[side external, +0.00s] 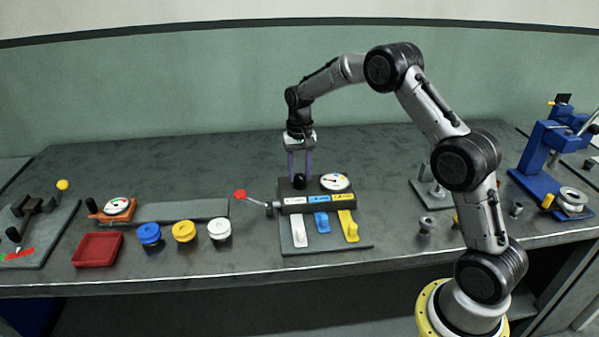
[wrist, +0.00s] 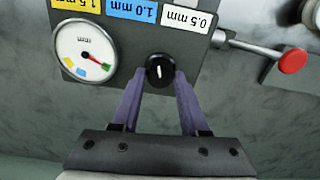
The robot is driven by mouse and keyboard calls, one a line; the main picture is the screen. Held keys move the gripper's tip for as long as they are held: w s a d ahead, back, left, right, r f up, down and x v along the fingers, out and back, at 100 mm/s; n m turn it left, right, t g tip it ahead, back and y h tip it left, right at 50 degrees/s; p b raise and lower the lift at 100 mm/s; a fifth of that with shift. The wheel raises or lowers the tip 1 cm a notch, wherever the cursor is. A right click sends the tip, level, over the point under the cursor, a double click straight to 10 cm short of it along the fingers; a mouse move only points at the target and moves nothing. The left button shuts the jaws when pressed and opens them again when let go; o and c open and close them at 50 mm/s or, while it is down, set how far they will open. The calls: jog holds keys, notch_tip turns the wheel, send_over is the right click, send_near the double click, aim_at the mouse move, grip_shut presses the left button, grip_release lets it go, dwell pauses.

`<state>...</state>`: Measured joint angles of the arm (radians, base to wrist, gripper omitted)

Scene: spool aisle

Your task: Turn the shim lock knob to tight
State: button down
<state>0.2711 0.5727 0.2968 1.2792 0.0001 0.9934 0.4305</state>
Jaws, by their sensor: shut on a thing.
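The shim lock knob (wrist: 160,71) is a small round black knob with a white pointer line, on the dark shim plate (wrist: 120,82). In the wrist view the line stands nearly upright; no tight marking is readable. My gripper (wrist: 160,80) has its two purple fingers closed on the sides of the knob. In the side external view the gripper (side external: 300,176) points straight down over the knob (side external: 299,181) at the back left of the shim unit (side external: 325,240). Beside the knob is a white dial (wrist: 86,55) with a red needle and coloured marks.
Labelled white, blue and yellow tabs (side external: 321,222) are at the unit's front. A red-ended lever (side external: 240,194) sticks out left. Blue, yellow and white spools (side external: 184,231) and a red tray (side external: 97,249) lie left. A blue press (side external: 545,160) stands right. The bench behind is clear.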

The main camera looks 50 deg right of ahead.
aim_at(299, 176)
jog(key=shift+r+m, duration=0.1)
jog(key=shift+m, duration=1.5)
jog(key=shift+c, duration=2.1)
grip_release()
notch_tip(299, 176, up, 14)
